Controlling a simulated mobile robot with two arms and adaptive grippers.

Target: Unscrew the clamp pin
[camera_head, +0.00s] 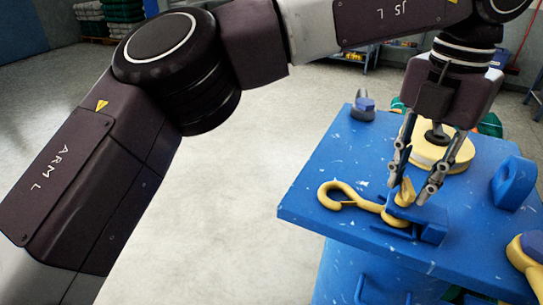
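A small yellow pin (406,190) stands up from a blue clamp block (428,228) near the front of the blue worktable. A yellow hook (343,192) lies at the left of the block, its shank running into it. My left gripper (408,192) points down over the clamp with its fingers spread. The fingertips are on either side of the yellow pin, and they look apart from it. The lower part of the pin is partly hidden by the block and the right finger. My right gripper is not in view.
The blue worktable (312,205) carries a yellow disc (430,154) behind the gripper, a blue upright bracket (513,184) at right and a grey-and-blue shackle (363,110) at the back left. A yellow ring-shaped part (519,259) sits at the right edge.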

